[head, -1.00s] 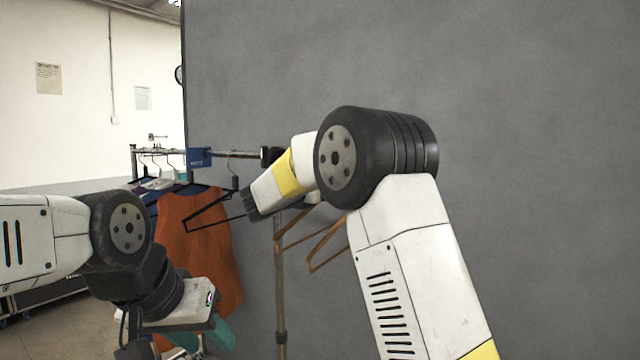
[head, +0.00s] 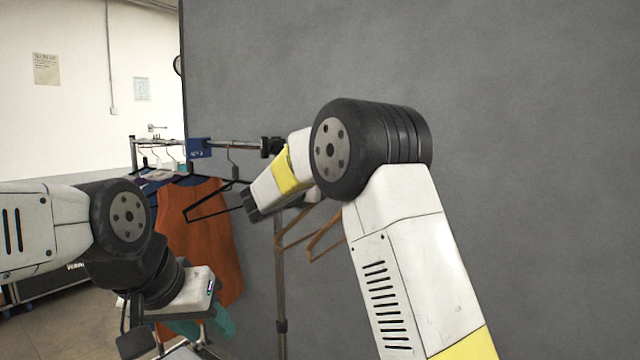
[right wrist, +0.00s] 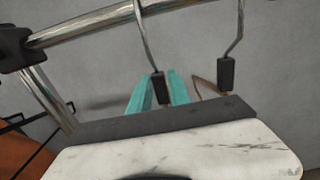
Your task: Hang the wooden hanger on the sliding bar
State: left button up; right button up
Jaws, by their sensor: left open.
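The sliding bar (head: 235,145) sticks out along the grey wall; it runs across the upper left of the right wrist view (right wrist: 85,27). Wooden hangers (head: 322,238) hang below it, partly behind my right arm. In the right wrist view, two metal hooks with black sleeves rise toward the bar. My right gripper (right wrist: 159,90) has its teal fingertips close around one sleeve (right wrist: 158,88), apparently the wooden hanger's neck. Its hook (right wrist: 149,45) reaches the bar. A brown wooden piece (right wrist: 203,88) shows beside the second hook. My left gripper (head: 203,325) is open and empty, low on the left.
A black hanger (head: 217,205) and an orange garment (head: 195,230) hang left of the wooden hangers. A blue tag (head: 199,148) sits on the bar. A metal upright (head: 281,290) stands below. The grey wall (head: 530,150) is bare at right.

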jog(key=shift+o, duration=1.3)
